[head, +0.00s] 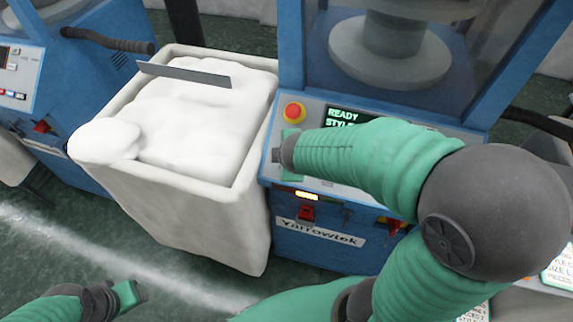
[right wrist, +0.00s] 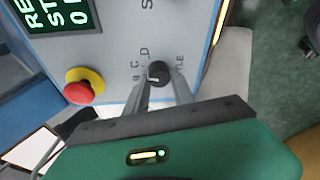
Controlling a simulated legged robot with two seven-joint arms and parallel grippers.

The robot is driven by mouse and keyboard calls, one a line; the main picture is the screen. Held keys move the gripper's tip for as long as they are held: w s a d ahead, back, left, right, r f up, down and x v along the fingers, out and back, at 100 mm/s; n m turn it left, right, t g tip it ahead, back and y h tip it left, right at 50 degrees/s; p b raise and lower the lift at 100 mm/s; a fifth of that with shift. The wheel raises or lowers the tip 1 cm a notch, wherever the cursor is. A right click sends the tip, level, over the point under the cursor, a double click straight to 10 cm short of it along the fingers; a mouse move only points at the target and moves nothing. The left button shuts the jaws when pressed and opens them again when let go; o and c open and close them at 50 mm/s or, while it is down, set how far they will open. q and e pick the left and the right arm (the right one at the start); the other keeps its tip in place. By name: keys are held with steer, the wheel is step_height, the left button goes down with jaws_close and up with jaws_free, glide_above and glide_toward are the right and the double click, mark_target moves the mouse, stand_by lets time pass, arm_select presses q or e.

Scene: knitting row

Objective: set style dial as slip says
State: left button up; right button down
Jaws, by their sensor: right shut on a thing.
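My right gripper (right wrist: 162,78) is shut on the dial. In the head view my right arm hides the dial. The green-lettered display (head: 345,116) reads READY and STYLE, the rest covered. White printed slips (head: 560,268) lie at the lower right, only partly legible. My left gripper (head: 128,293) is low at left, away from the machine; its jaw opening is unclear.
A red stop button (head: 294,112) on a yellow base sits beside the display. A pale bin (head: 190,192) filled with white material stands left of the machine. A red switch (head: 306,213) is on the machine's blue front (head: 290,245). Green floor is open at the lower left.

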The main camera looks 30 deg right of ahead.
steer(key=shift+m+b, duration=0.7)
steer(key=shift+f, duration=0.1)
steer(key=c, duration=1.1)
jaws_free()
steer(key=shift+d, duration=0.15)
steer(key=shift+o, duration=0.2)
